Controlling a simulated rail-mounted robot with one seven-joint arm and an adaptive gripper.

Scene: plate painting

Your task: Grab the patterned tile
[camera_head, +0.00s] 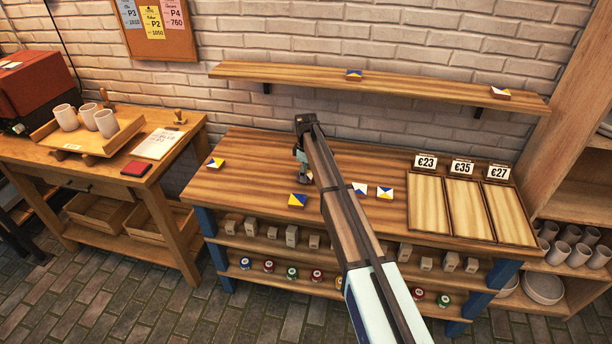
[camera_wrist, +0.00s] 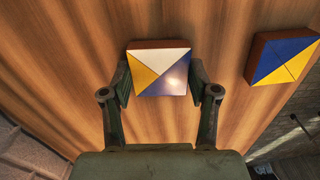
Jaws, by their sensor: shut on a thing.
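A patterned tile (camera_wrist: 158,66) with white, yellow and blue triangles and a brown-orange side sits between the fingers of my gripper (camera_wrist: 160,83) in the wrist view. The fingers are shut on its left and right sides. In the head view my gripper (camera_head: 304,177) is low over the left half of the wooden worktable (camera_head: 260,155). The held tile is not clear there. A second tile (camera_wrist: 283,57), blue and yellow, lies to the right in the wrist view.
Other tiles lie on the worktable at left (camera_head: 215,163), front (camera_head: 297,201) and right (camera_head: 385,193) of my gripper. Two sit on the wall shelf (camera_head: 430,85) above. Priced wooden panels (camera_head: 465,208) are at the right. A side table with cups (camera_head: 66,117) stands left.

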